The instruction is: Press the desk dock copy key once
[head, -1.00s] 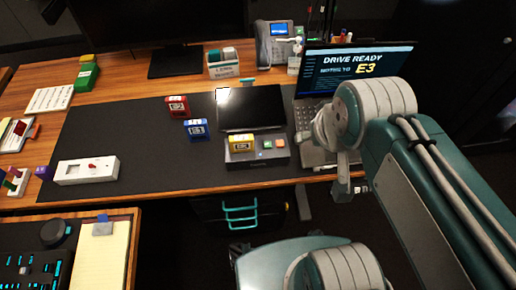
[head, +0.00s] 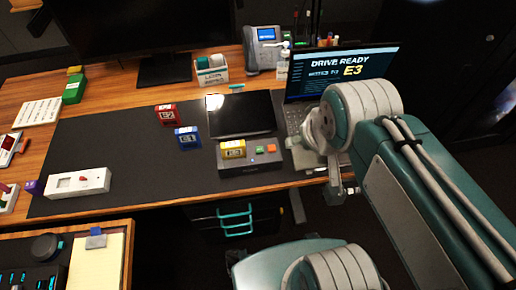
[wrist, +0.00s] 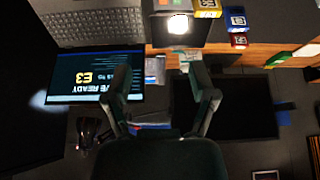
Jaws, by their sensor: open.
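The desk dock (head: 252,164) is a dark box near the front edge of the desk in the head view. A yellow drive marked E3 (head: 233,150) sits on it, beside a green key (head: 260,150) and an orange-red key (head: 272,148). I cannot read key labels. My gripper (wrist: 165,100) is open and empty in the wrist view, its two fingers spread wide. In the head view my arm mostly hides the gripper.
A laptop (head: 340,72) showing "DRIVE READY" and E3 stands right of the dock. A dark tablet-like panel (head: 240,115) lies behind it. Red (head: 167,113) and blue (head: 187,137) drives stand to the left. A white switch box (head: 78,185) sits further left. The mat between is clear.

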